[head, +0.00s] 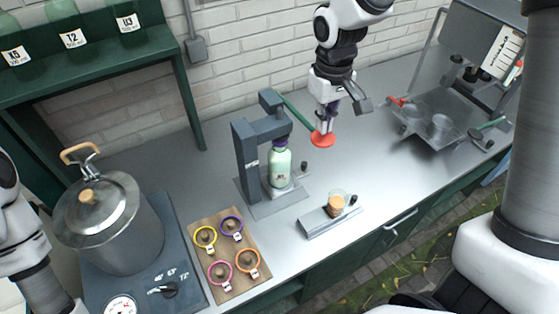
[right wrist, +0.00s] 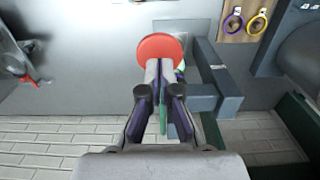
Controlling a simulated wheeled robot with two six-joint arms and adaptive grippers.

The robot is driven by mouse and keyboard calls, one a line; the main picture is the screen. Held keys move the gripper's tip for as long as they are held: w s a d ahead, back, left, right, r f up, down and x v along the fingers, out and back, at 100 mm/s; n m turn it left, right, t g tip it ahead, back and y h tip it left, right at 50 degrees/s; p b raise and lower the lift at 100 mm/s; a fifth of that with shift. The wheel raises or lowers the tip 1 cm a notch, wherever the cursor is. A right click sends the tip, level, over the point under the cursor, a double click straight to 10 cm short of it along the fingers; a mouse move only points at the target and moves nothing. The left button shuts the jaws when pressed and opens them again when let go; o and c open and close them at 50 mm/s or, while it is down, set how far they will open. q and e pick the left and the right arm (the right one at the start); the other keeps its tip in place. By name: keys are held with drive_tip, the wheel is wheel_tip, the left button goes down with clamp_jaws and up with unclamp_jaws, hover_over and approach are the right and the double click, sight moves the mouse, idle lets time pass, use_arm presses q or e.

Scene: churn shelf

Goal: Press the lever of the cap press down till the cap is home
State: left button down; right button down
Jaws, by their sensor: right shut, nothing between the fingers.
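The grey cap press (head: 240,150) stands mid-counter. A pale green bottle (head: 280,168) is upright on its base. A purple cap (head: 281,143) shows at the bottle's neck under the press head; whether it is fully seated I cannot tell. The green lever (head: 298,112) slopes down rightward from the press top to a round red knob (head: 322,140). My right gripper (head: 331,127) is shut and empty, its tips just over the knob. In the right wrist view, the fingertips (right wrist: 160,66) overlap the red knob (right wrist: 160,47); contact is unclear. My left gripper is out of view.
A pot (head: 110,225) stands on a hotplate at left. A board with coloured rings (head: 225,285) lies before the press. A small cup (head: 338,205) is on a metal stand right of it. A grey rig (head: 440,110) stands far right.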

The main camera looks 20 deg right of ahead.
sight(323, 137)
drive_tip(key=shift+s, duration=0.1)
idle(0.3)
drive_tip(key=shift+f, duration=0.15)
drive_tip(key=shift+f+b, duration=0.9)
drive_tip(key=shift+f, duration=0.8)
